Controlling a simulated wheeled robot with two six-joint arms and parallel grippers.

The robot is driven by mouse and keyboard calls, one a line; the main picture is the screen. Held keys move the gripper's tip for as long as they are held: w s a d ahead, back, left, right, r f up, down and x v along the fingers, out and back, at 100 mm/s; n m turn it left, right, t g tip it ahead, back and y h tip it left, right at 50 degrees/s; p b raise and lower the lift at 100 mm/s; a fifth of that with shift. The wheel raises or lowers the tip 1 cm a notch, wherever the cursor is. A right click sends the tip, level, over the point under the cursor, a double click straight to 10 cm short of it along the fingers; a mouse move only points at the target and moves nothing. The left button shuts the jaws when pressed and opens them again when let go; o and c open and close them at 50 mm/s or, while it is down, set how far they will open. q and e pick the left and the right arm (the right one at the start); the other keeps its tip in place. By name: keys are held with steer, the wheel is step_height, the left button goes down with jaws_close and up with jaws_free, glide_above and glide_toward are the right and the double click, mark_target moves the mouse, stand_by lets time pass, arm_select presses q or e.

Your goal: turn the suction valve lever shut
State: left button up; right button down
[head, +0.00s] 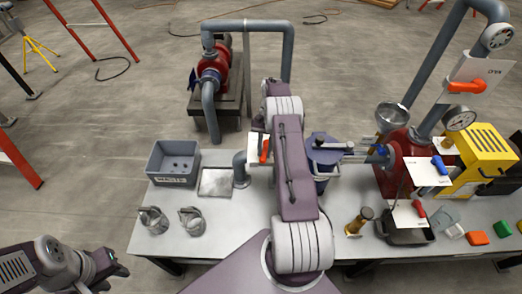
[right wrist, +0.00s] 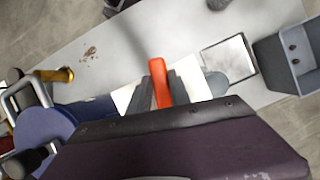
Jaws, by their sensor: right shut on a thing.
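An orange-red valve lever (head: 264,150) shows beside a white plate (head: 254,146), just left of my right arm in the head view. In the right wrist view the same lever (right wrist: 159,82) stands between the grey fingers of my right gripper (right wrist: 164,92), which is shut on it. White plate shows on both sides of the fingers there. The valve body and most of the gripper are hidden under my arm in the head view. Any label on this plate cannot be read. My left gripper (head: 117,268) is empty at the lower left, away from the table; its finger gap is unclear.
A blue-lidded pot (head: 324,148) stands close right of my right arm. A grey bin (head: 174,162), a flat tray (head: 215,182) and two metal jugs (head: 152,220) are on the left of the table. A red pump (head: 213,66) is behind.

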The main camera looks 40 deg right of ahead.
steer(key=shift+s+d+r+n+h, duration=0.15)
steer(key=shift+d+n+h, duration=0.15)
steer(key=shift+n, duration=0.35)
steer(key=shift+s+d+r+n+h, duration=0.1)
steer(key=shift+d+n+h, duration=0.2)
steer(key=shift+n, duration=0.35)
steer(key=shift+d+g, duration=0.1)
steer(key=shift+g, duration=0.2)
steer(key=c, duration=1.4)
jaws_free()
steer(key=shift+o, duration=1)
steer(key=shift+s+f, duration=0.1)
steer(key=shift+f, duration=0.1)
steer(key=shift+r, duration=0.25)
steer(key=s+d+r+b, duration=0.3)
steer(key=s+r, duration=0.7)
steer(key=s, duration=0.1)
steer(key=shift+s+r, duration=0.15)
steer(key=shift+r, duration=0.1)
